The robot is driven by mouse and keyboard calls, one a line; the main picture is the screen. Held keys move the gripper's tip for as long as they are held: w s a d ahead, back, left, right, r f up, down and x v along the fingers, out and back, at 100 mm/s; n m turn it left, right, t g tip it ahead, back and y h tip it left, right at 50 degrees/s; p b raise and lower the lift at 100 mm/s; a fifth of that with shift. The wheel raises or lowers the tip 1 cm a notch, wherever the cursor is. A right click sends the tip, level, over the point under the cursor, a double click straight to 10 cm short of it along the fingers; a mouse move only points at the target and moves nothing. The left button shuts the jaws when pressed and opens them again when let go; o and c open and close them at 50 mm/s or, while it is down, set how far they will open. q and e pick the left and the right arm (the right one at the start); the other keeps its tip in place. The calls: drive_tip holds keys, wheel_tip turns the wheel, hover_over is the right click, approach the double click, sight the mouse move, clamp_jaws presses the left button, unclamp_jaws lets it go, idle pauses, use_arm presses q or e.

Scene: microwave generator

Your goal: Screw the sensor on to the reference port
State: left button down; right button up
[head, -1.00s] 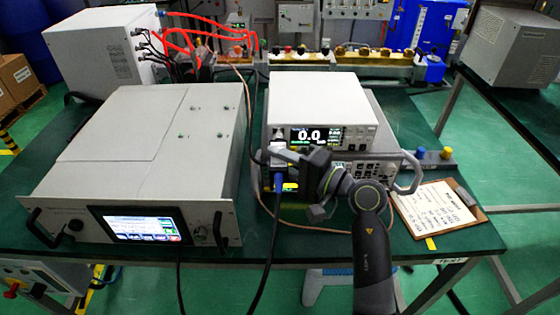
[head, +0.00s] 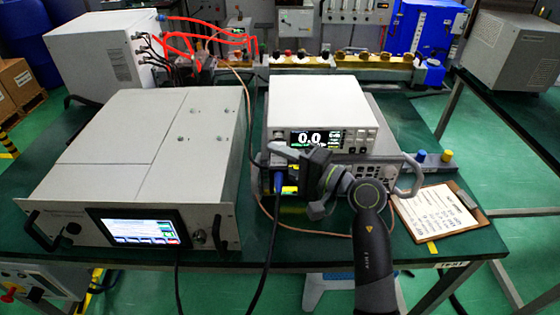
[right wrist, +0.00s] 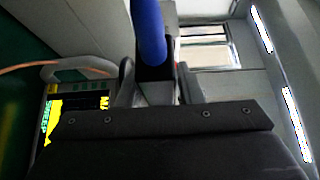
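The white power meter (head: 325,103) with its lit display sits on top of another instrument, mid-table. My right gripper (head: 281,161) is in front of the meter's lower left front, closed around the sensor. Its blue cable end (head: 278,182) shows just below the fingers in the head view, with a dark cable hanging from it. In the right wrist view, the blue cable end (right wrist: 148,35) runs into a dark body between the two fingers (right wrist: 155,85). The reference port is hidden or too small to make out. I cannot tell whether the sensor touches it. My left gripper is out of view.
A large grey generator (head: 140,165) stands close on the left. The lower instrument's grey handle (head: 410,178) juts out at right. A clipboard (head: 440,212) lies at the table's right front. A copper-coloured cable (head: 310,228) loops over the green tabletop.

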drive_tip(key=o, duration=0.3)
drive_tip(key=shift+f, duration=0.1)
drive_tip(key=shift+s+d, duration=0.25)
drive_tip(key=shift+d, duration=0.2)
drive_tip(key=b+v, duration=0.4)
drive_tip(key=v, duration=1.2)
drive_tip(key=shift+s+d, duration=0.1)
drive_tip(key=shift+d, duration=0.1)
